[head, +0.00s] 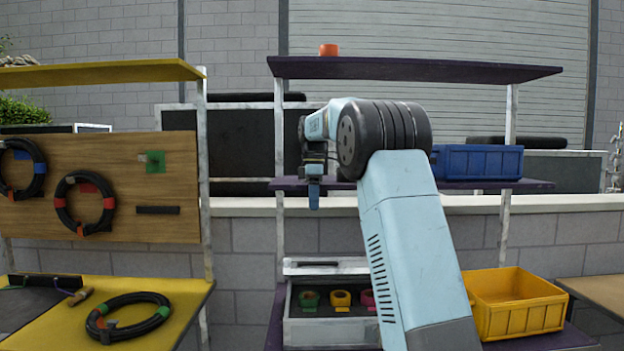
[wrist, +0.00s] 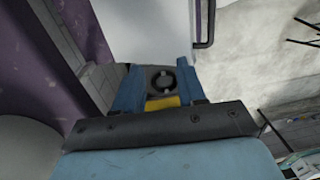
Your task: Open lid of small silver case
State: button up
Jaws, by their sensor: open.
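The small silver case (head: 330,333) stands on the lower purple shelf. Its lid (head: 326,267) shows raised at the back, with a handle on it, and the inside is visible. Green, yellow and pink rolls sit in a row inside. My arm hides the case's right end. My gripper (head: 314,196) points down, well above the case and apart from it. In the wrist view its blue fingers (wrist: 159,90) are spread with nothing held between them. A pale surface with a grey bar lies beyond them; I cannot tell whether it is the case.
A yellow bin (head: 520,318) stands right of the case. A blue crate (head: 478,162) is on the middle purple shelf (head: 538,185). The top shelf (head: 420,70) holds an orange roll (head: 329,50). Cable coils (head: 128,316) are on the yellow rack at left.

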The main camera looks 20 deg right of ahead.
notch_tip(320, 180, up, 8)
jog(key=shift+w, duration=0.4)
jog(key=shift+d, duration=0.1)
